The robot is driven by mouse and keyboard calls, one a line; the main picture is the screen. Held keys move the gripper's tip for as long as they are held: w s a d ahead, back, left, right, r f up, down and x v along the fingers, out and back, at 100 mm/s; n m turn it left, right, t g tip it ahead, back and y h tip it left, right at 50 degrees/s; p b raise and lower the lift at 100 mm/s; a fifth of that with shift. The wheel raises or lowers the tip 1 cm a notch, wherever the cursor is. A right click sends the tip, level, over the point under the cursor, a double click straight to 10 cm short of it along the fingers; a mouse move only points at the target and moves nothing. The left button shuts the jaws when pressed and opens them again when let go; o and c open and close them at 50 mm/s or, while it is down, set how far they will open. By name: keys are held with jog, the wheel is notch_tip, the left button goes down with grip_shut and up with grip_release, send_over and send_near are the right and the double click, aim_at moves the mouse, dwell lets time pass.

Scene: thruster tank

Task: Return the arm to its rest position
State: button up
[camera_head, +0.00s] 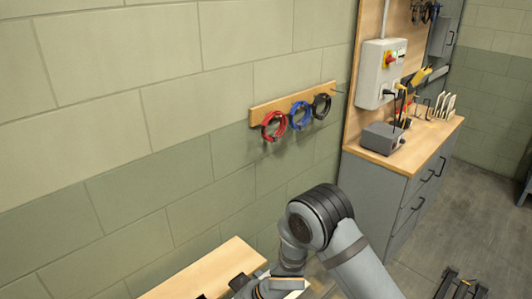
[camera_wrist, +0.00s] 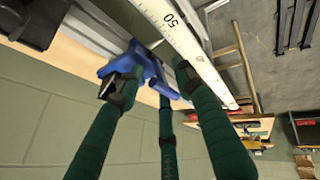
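My arm (camera_head: 325,222) reaches down to the lower edge of the head view, bent at a dark joint above a wooden bench top. My gripper's fingertips are not clear there. A blue part (camera_wrist: 140,68) lies just beyond the fingertips, beside a metal rail. The fingers do not appear closed on it, though contact is unclear.
A white scale marked 50 (camera_wrist: 178,38) runs past the fingers. A wooden bench top (camera_head: 205,272) lies below my arm. Red, blue and black cable coils hang on a wall rack (camera_head: 292,103). A grey cabinet (camera_head: 385,185) stands right, with open floor beyond.

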jog(key=shift+r, duration=0.1)
jog(key=p, duration=0.3)
jog(key=shift+w+a+r+g, duration=0.1)
jog(key=shift+r+g, duration=0.2)
jog(key=shift+r, duration=0.05)
jog(key=v, duration=1.1)
jog(key=b+x, duration=0.1)
jog(key=x, duration=0.3)
jog(key=b+x, duration=0.1)
jog(key=x, duration=0.7)
jog(key=shift+d+f+b, duration=0.2)
jog(key=shift+f+b, duration=0.2)
jog(key=shift+f, duration=0.15)
jog(key=b, duration=0.3)
jog(key=shift+d+r+t, duration=0.2)
jog(key=shift+d+t, duration=0.1)
jog(key=shift+t, duration=0.1)
jog(key=shift+y+b, duration=0.3)
jog(key=shift+b, duration=0.25)
jog(key=shift+s+r, duration=0.25)
jog(key=shift+s, duration=0.05)
jog(key=shift+a, duration=0.1)
